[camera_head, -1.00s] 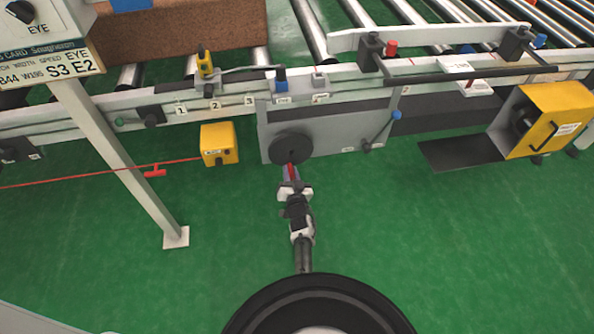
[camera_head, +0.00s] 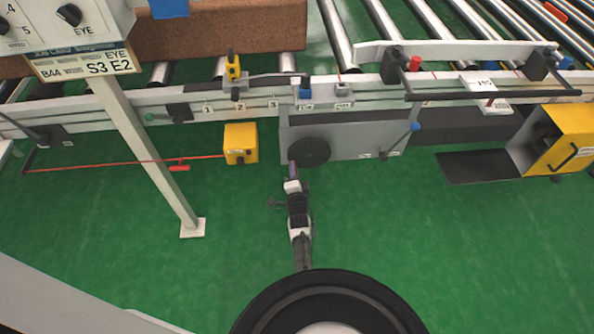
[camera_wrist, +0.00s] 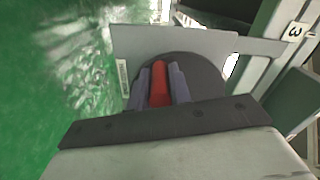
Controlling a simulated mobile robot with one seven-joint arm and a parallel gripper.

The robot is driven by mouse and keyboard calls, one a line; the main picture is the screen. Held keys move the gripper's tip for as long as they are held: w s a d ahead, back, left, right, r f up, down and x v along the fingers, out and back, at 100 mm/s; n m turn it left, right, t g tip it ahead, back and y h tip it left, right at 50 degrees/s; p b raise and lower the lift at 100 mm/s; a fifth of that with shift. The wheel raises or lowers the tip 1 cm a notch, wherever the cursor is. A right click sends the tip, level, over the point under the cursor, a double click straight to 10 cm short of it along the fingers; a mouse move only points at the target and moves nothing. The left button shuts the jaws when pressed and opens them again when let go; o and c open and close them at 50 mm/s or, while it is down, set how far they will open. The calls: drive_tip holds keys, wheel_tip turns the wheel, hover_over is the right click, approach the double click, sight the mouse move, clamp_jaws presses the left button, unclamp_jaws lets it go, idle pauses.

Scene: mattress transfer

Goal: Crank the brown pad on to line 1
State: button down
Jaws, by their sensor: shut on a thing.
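The brown pad (camera_head: 220,32) lies on the rollers at the upper left in the head view, behind the rail. Labels 1 (camera_head: 207,110), 2 (camera_head: 239,106) and 3 (camera_head: 272,103) are on the rail's front. The dark round crank disc (camera_head: 309,152) is on a grey panel below the rail. My gripper (camera_head: 292,170) is at the disc's lower left edge. In the wrist view it is shut on the red crank handle (camera_wrist: 159,83), with a finger on either side and the disc behind. The handle's base is hidden.
A yellow box (camera_head: 241,144) with a red cord (camera_head: 110,164) is left of the panel. A control post (camera_head: 150,150) stands farther left. A yellow housing (camera_head: 560,138) and a black plate (camera_head: 475,167) are at the right. Green floor is open below.

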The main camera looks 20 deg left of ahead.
sight(293, 151)
drive_tip(key=r+m, duration=0.1)
drive_tip(key=m+p, duration=0.1)
drive_tip(key=shift+s+a+r+m, duration=0.2)
drive_tip(key=shift+a+r+m, duration=0.1)
drive_tip(key=shift+r+m, duration=0.1)
drive_tip(key=m+p, duration=0.1)
drive_tip(key=r+m, duration=0.1)
drive_tip(key=shift+a+r+m+p, duration=0.1)
drive_tip(key=shift+r+m+p, duration=0.2)
drive_tip(key=shift+m+p, duration=0.1)
drive_tip(key=r+m, duration=0.1)
drive_tip(key=m+p, duration=0.1)
drive_tip(key=m, duration=0.1)
drive_tip(key=shift+r+p, duration=0.3)
drive_tip(key=shift+r, duration=0.1)
drive_tip(key=shift+w+d+r+m+p, duration=0.1)
drive_tip(key=shift+d+r+m+p, duration=0.15)
drive_tip(key=shift+m, duration=0.4)
drive_tip(key=shift+w+d+r+m+p, duration=0.15)
drive_tip(key=shift+r+m+p, duration=0.15)
drive_tip(key=shift+m, duration=0.35)
drive_tip(key=c, duration=1.3)
unclamp_jaws()
drive_tip(key=shift+s+d, duration=0.1)
drive_tip(key=shift+s, duration=0.05)
drive_tip(key=p+v, duration=0.3)
drive_tip(key=v, duration=1)
drive_tip(key=shift+s, duration=0.35)
